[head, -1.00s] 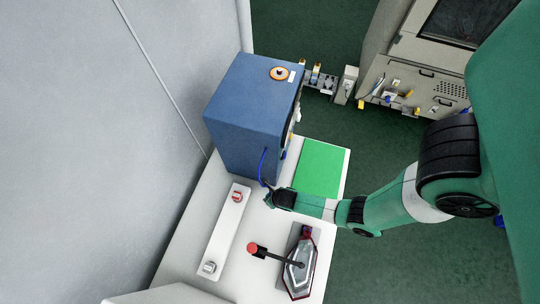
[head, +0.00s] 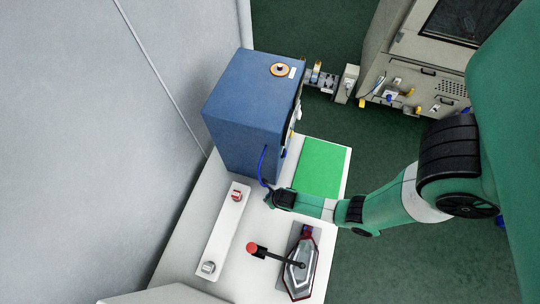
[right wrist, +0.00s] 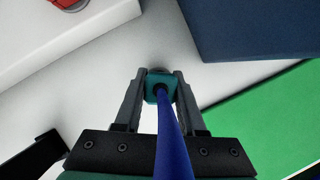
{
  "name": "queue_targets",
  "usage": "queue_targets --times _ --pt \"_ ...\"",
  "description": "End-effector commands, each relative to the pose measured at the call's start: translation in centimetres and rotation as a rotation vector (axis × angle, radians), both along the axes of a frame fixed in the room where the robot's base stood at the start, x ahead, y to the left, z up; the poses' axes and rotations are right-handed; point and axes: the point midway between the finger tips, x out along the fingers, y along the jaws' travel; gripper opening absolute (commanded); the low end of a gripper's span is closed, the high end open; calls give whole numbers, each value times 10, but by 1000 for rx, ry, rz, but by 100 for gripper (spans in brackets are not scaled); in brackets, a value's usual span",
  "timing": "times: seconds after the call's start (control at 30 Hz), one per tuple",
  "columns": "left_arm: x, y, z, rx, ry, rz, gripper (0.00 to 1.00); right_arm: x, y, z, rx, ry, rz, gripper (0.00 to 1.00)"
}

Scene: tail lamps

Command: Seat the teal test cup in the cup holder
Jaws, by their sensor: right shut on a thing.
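The teal test cup (right wrist: 158,90) shows in the right wrist view with a blue hose (right wrist: 170,135) running from it toward the camera. My right gripper (right wrist: 160,82) is shut on the cup, one finger on each side. A greyish round edge shows just past the cup. I cannot tell whether this is the cup holder, or whether the cup is inside it. In the head view my right gripper (head: 268,199) is low over the white bench, in front of the blue box, and hides the cup. The hose (head: 262,165) arches up beside it. My left gripper is not in view.
The blue box (head: 245,110) stands behind the gripper on the white bench (head: 190,215). A red-knobbed clamp (head: 253,248) and a tail lamp (head: 298,268) are in front. A green mat (head: 322,168) lies right.

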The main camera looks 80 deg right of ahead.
Motion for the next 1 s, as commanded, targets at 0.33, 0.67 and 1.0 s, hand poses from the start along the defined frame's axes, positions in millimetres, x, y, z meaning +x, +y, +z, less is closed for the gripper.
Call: queue_targets --times 0.33,0.67,1.0 --pt "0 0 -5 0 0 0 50 0 0 -5 0 0 0 0" --pt "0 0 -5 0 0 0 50 0 0 -5 0 0 0 73" --pt "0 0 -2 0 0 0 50 -1 1 -2 0 0 0 74"
